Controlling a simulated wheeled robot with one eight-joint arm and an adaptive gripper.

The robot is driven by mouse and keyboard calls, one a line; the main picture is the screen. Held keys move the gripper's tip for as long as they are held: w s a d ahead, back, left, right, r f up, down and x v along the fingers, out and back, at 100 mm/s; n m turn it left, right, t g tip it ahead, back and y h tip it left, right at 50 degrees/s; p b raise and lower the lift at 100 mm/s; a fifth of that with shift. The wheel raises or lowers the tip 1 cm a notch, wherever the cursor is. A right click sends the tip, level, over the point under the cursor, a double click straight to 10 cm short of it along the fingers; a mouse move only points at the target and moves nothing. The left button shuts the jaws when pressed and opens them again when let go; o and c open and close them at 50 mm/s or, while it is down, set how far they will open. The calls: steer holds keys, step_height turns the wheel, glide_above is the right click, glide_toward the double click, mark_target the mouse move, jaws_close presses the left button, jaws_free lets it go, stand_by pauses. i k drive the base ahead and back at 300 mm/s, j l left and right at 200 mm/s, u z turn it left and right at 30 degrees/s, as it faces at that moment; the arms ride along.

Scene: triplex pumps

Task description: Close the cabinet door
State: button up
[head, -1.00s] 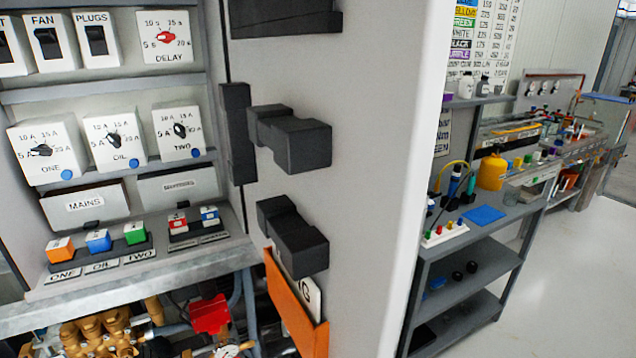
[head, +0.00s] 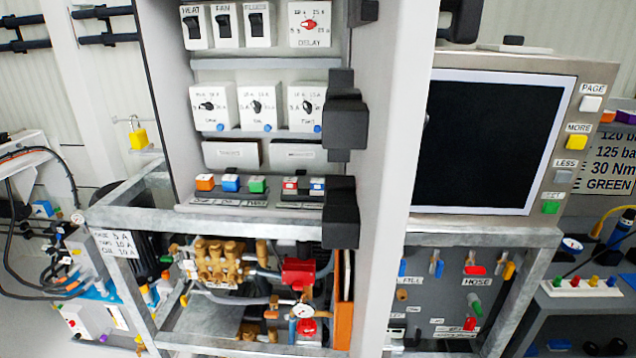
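The cabinet (head: 275,65) stands open in the middle of the head view, with switches and dials in rows inside it. Its door (head: 387,150) is open and sticks out toward me on the cabinet's right side, seen nearly edge-on. Several dark blocks (head: 346,122) show along the door's inner face; I cannot tell exactly what they are. The door's outer face and any handle are hidden. My gripper is not in view.
A dark screen (head: 490,140) with coloured buttons stands right of the door. A metal frame (head: 185,222) holding a brass pump (head: 215,262) is below the cabinet. A yellow padlock (head: 138,138) hangs at left. A shelf with coloured items is at far right.

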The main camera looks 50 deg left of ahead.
mark_target(374, 109)
steer(key=u, duration=0.45)
steer(key=i+l+u, duration=0.1)
steer(key=u, duration=0.8)
steer(key=l+u, duration=0.15)
steer(key=u, duration=0.3)
steer(key=l+u, duration=0.1)
steer(key=u, duration=0.3)
steer(key=l+u, duration=0.1)
steer(key=u, duration=0.35)
steer(key=i, duration=0.05)
